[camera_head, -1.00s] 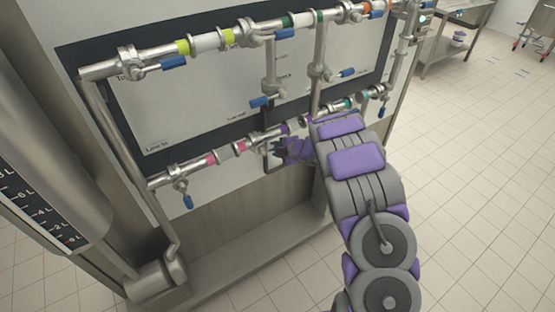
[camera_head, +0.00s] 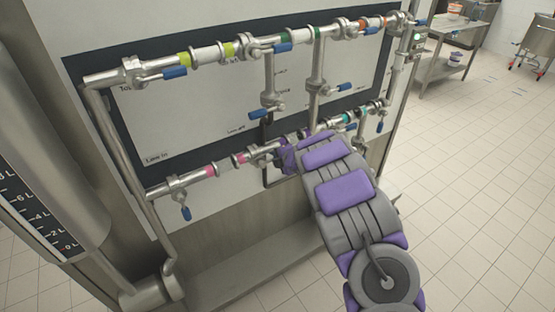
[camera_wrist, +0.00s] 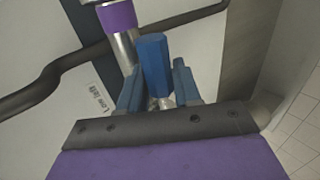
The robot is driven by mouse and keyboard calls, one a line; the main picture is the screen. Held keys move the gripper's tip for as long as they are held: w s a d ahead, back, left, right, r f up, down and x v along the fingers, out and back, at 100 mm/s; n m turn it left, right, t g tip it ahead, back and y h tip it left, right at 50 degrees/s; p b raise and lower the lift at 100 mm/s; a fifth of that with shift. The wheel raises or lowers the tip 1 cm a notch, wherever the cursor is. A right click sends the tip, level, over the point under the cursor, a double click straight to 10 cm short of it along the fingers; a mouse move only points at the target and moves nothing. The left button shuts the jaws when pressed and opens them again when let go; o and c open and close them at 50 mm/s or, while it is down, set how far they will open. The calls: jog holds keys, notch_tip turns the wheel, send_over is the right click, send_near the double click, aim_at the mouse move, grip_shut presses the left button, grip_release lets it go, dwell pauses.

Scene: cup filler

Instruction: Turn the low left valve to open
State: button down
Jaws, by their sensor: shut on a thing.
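The low left valve's blue handle (camera_wrist: 154,62) stands between my two fingers in the wrist view. A "Low left" label (camera_wrist: 98,97) shows on the panel to its left. My gripper (camera_wrist: 157,82) is shut on this handle, with one finger on each side. In the head view my gripper (camera_head: 287,158) is at the lower pipe, right of the pink-ringed section. My own arm and gripper hide the held handle there.
An upper pipe (camera_head: 205,56) with several blue-handled valves runs above. Another blue handle (camera_head: 186,213) hangs at the lower pipe's left end. A dark bent bar (camera_wrist: 45,85) passes close to my gripper. Open tiled floor (camera_head: 470,180) lies to the right.

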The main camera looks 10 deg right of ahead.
jog(key=c, duration=0.9)
grip_release()
jog(key=shift+a, duration=0.2)
jog(key=shift+s+d+r, duration=0.25)
jog(key=shift+s+r, duration=0.1)
jog(key=shift+s, duration=0.15)
jog(key=p+v, duration=0.3)
jog(key=v, duration=1.3)
